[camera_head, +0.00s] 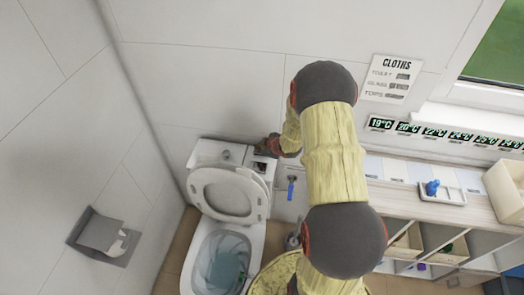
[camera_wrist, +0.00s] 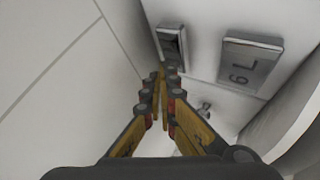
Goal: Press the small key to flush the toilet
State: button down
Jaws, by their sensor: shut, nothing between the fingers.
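The toilet (camera_head: 262,235) stands against the back wall with its lid (camera_head: 228,193) raised and water in the bowl. Its cistern top holds two separate keys, seen in the wrist view. The small key (camera_wrist: 172,42) is a narrow metal-framed plate with a dark face. The large key (camera_wrist: 250,64) is wider and carries a marking like "6 L", seen turned. My gripper (camera_wrist: 163,73) is shut and empty, its fingertips right by the near end of the small key. Whether they touch it I cannot tell. In the head view my gripper (camera_head: 267,147) is at the cistern's right end.
A metal knob (camera_wrist: 205,105) sits near the keys. A blue-handled item (camera_head: 290,190) hangs right of the toilet. A paper holder (camera_head: 104,237) is on the left wall. A counter (camera_head: 400,200) with a tray stands on the right, under a sign and temperature displays.

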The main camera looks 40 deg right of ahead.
notch_tip(320, 180, up, 5)
jog(key=p, duration=0.4)
jog(key=shift+r, duration=0.1)
dwell(0.9)
